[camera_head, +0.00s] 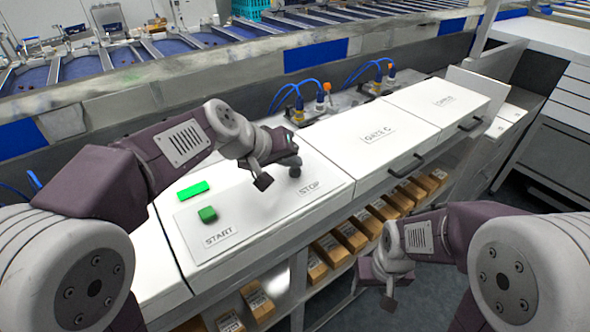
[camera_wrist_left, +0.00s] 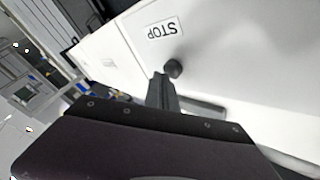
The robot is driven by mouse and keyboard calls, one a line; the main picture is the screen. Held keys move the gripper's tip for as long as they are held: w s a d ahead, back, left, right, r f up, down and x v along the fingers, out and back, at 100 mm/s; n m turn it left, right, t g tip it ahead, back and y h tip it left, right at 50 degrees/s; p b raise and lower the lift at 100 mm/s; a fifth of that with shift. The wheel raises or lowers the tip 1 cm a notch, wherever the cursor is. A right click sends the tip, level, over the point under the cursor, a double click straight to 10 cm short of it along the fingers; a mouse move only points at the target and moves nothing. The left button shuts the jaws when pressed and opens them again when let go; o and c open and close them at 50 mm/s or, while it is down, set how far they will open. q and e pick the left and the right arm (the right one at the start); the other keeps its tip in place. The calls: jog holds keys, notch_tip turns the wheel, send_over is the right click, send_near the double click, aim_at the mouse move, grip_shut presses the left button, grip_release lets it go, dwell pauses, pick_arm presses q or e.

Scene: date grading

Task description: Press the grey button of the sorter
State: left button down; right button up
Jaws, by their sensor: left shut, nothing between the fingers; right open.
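The grey button (camera_head: 295,172) is a small dark round knob beside the STOP label on the sorter's white sloped panel (camera_head: 250,215). It also shows in the left wrist view (camera_wrist_left: 174,68), just beyond my fingertips. My left gripper (camera_head: 290,161) is shut and empty, right over the button in the head view. Its shut fingers (camera_wrist_left: 162,82) also show in the left wrist view, close beside the button. I cannot tell whether they touch it. My right gripper (camera_head: 377,287) is open and empty, low in front of the cabinet, away from the panel.
A green button (camera_head: 207,214) sits by the START label, with a lit green strip (camera_head: 193,190) behind it. White lids, one marked DATE C (camera_head: 376,136), lie to the right. Cartons (camera_head: 330,250) fill the shelf below. Blue hoses (camera_head: 290,92) stand behind.

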aim_at(292, 172)
pick_arm(q)
jog(key=shift+f+b, duration=0.35)
jog(key=shift+f, duration=0.05)
dwell(0.5)
jog(key=shift+r+p, duration=0.7)
jog(key=shift+r, duration=0.2)
notch_tip(292, 172, up, 5)
jog(key=p, duration=0.4)
jog(key=shift+r, duration=0.1)
dwell(0.5)
